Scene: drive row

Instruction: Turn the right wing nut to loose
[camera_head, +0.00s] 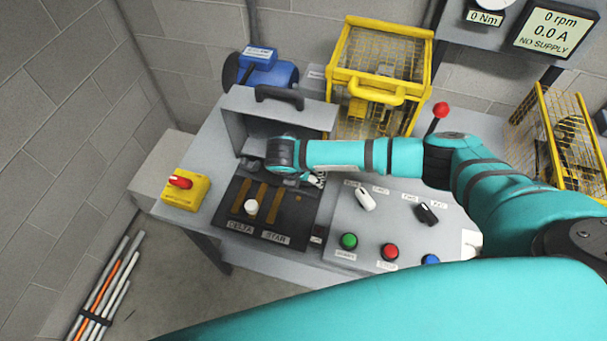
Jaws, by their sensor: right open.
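The black terminal board (230,198) with brass-coloured strips lies on the bench, labelled DELTA and STAR. The open grey cover (290,112) with a dark handle stands behind it. My right gripper (312,180) is at the end of the teal arm, low over the back right part of the board. It is open. Its fingers are small and partly hidden by my wrist. I cannot make out the right wing nut; my wrist and gripper cover that part of the board. A white round knob (251,207) sits near the DELTA label. My left gripper is not in view.
The grey control panel (340,222) right of the board carries switches and green, red and blue buttons. A yellow box with a red switch (186,189) is at left. A yellow cage (378,75) and blue motor (262,70) stand behind. A red-knobbed lever (440,110) rises near my arm.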

